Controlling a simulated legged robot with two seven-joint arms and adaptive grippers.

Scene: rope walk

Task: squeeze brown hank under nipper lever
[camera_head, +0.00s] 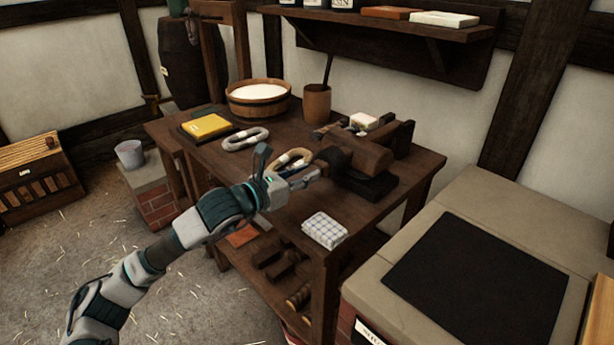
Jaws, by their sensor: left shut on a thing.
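The nipper stands at the right end of the wooden bench, with a thick brown wooden lever (366,153) above a dark base (372,188). My left gripper (316,171) reaches in from the left and is shut at the dark near end of the lever; the exact contact is small and hard to see. A brown hank cannot be made out clearly under the lever. A tan hank with a bluish part (294,158) lies behind my gripper, partly hidden by it. A grey hank (245,139) lies farther left. My right gripper is not in view.
On the bench (185,148) are a yellow block (207,126), a wooden tub with white contents (258,98), a brown pot (317,104) and a folded checked cloth (325,230). A brick-sided block with a dark top (478,282) stands at the right. A shelf hangs above.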

